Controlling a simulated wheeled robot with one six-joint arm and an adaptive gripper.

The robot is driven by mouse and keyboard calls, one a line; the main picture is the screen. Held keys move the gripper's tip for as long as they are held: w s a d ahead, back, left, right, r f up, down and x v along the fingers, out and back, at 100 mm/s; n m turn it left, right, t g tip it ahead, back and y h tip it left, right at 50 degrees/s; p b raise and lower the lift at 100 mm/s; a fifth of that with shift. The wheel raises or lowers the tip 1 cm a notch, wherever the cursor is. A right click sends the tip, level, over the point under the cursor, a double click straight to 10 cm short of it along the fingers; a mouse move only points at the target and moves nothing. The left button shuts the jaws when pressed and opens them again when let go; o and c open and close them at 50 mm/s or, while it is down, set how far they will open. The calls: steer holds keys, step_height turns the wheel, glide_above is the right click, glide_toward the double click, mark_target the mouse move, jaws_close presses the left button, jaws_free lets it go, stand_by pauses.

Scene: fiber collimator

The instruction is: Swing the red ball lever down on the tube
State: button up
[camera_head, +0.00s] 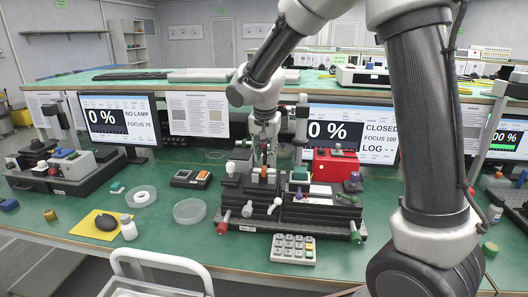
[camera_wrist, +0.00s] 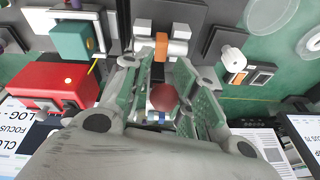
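The red ball (camera_wrist: 163,97) of the lever shows in the wrist view, between the two green-padded fingers of my gripper (camera_wrist: 165,68). The fingers are apart, with the ball in the gap; I cannot tell whether either finger touches it. In the head view my gripper (camera_head: 264,152) points down over the rear left of the black optical bench (camera_head: 240,213). An orange piece (camera_head: 264,174) stands just below it, and also shows between pale cylinders in the wrist view (camera_wrist: 161,45). The ball is not clear in the head view. The tube and lever arm are mostly hidden by the fingers.
A red box (camera_head: 335,164) stands right of my gripper, by a monitor (camera_head: 350,130). A small orange-buttoned box (camera_head: 190,178) and a clear round dish (camera_head: 189,211) lie left of the bench. A keypad (camera_head: 293,248) sits in front.

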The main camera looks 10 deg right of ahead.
steer(key=shift+w+r, duration=0.1)
steer(key=shift+a+r, duration=0.1)
steer(key=shift+r, duration=0.05)
steer(key=v, duration=1.1)
steer(key=shift+r, duration=0.35)
steer(key=shift+c, duration=0.5)
